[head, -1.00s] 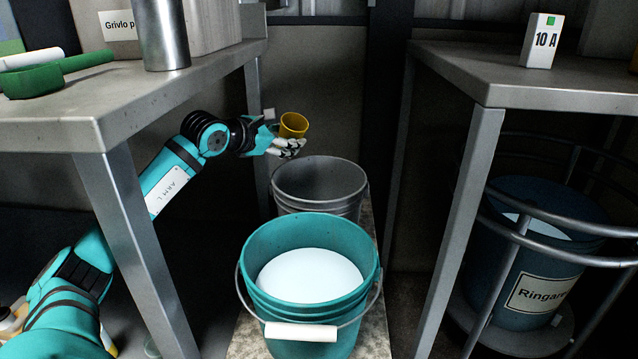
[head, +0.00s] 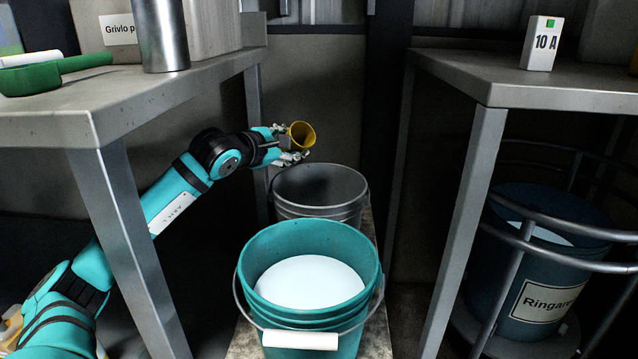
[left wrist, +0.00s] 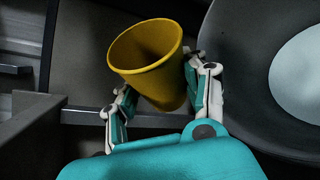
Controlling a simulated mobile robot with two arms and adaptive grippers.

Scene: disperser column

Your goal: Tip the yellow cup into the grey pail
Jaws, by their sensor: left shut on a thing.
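The yellow cup (head: 301,135) is held up by my left gripper (head: 292,143), above and a little left of the grey pail's (head: 322,212) mouth. The cup is tilted, its mouth turned toward the head camera; no contents can be made out and nothing is seen falling from it. In the left wrist view the cup (left wrist: 148,58) sits between the two fingers of my left gripper (left wrist: 158,95). A dark grey round wall (left wrist: 235,85) with a pale disc inside fills the right of that view; it looks like the grey pail. My right gripper is not in view.
A teal bucket (head: 260,268) with pale contents stands in front of the grey pail. A table (head: 75,125) with a green scoop (head: 50,75) and metal cylinder (head: 162,35) is left. Another table (head: 490,90) is right, a blue Ringare drum (head: 500,295) under it.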

